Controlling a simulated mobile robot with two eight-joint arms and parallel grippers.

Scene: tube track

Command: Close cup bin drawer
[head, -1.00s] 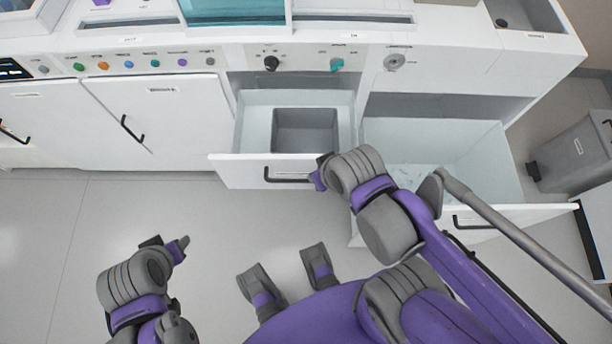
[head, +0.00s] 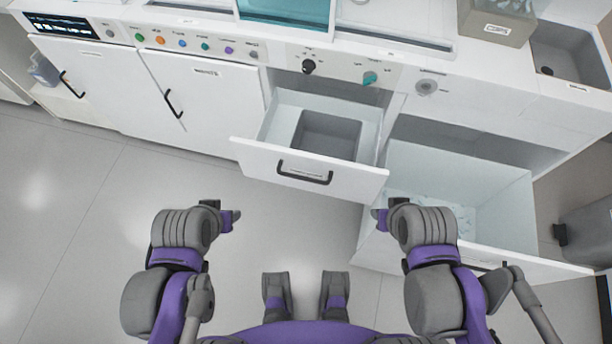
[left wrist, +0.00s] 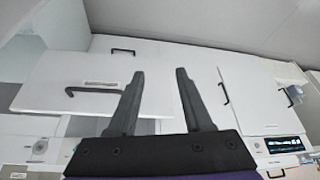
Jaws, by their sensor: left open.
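Two white drawers stand open under the counter. The middle drawer (head: 255,160) has a black handle (head: 305,172) and a grey bin (head: 328,135) inside. The larger right drawer (head: 405,165) holds pale, clear-looking items that I cannot make out. I cannot read which is the cup bin drawer. My left gripper (head: 230,219) is in front of the cabinets, left of and apart from the middle drawer. The left wrist view shows its fingers (left wrist: 160,72) apart and empty. My right gripper (head: 379,217) is near the left end of the right drawer's front; its opening is hidden.
White cabinet doors (head: 205,105) with black handles are shut at the left. A grey waste bin (head: 590,235) stands at the far right. A grey box (head: 497,22) sits on the counter. The floor (head: 110,190) at the left is clear.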

